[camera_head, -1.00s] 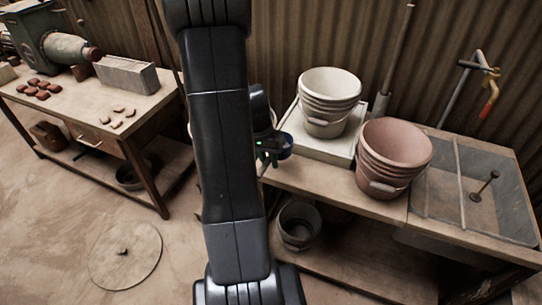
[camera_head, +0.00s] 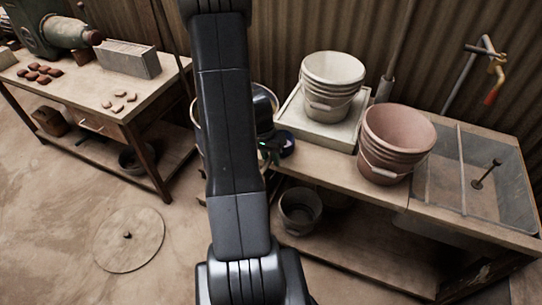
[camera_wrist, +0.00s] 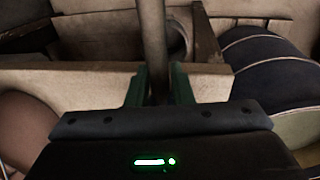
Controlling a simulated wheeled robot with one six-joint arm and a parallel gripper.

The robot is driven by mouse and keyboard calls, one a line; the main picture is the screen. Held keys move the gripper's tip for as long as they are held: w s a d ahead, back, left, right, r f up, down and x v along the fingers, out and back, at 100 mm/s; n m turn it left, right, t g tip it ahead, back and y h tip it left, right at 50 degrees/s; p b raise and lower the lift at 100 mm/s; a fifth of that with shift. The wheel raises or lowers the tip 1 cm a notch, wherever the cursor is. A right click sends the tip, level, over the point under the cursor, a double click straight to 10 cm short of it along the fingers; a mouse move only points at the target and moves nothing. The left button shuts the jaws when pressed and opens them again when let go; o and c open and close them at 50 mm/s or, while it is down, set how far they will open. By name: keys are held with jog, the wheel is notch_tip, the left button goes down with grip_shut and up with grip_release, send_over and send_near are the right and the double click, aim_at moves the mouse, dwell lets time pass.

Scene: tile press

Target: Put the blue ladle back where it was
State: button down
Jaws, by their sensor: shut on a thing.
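My gripper (camera_wrist: 158,88) is shut on an upright grey-brown rod (camera_wrist: 152,40), seen between the green fingers in the wrist view. It looks like the handle of the held ladle; its colour there is not clearly blue. In the head view my gripper (camera_head: 267,153) is beside the left end of the bench, mostly hidden by my arm. A small dark blue round form (camera_head: 286,142) shows next to it; I cannot tell whether this is the ladle's bowl. The ladle's ends are not clear in the wrist view.
A white bucket (camera_head: 332,80) stands on a pale slab (camera_head: 318,130), with a pink-brown bucket (camera_head: 396,140) to its right. A sink (camera_head: 470,190) is at far right. Another bucket (camera_head: 300,212) is below. A dark blue banded round thing (camera_wrist: 265,65) is close at right.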

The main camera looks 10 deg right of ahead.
jog(key=shift+f, duration=0.1)
jog(key=c, duration=1.3)
grip_release()
jog(key=r, duration=0.4)
jog(key=a+r, duration=0.1)
jog(key=r, duration=0.3)
jog(key=a+r, duration=0.1)
jog(key=r, duration=0.3)
jog(key=shift+w+a, duration=0.1)
jog(key=shift+w, duration=0.3)
jog(key=f, duration=0.4)
jog(key=d+f, duration=0.1)
jog(key=f, duration=0.3)
jog(key=s+d+f, duration=0.1)
jog(key=f, duration=0.3)
jog(key=shift+d+f, duration=0.1)
jog(key=shift+f, duration=0.05)
notch_tip(320, 180, up, 3)
jog(key=shift+w+f, duration=0.1)
jog(key=shift+f, duration=0.1)
jog(key=shift+r, duration=0.75)
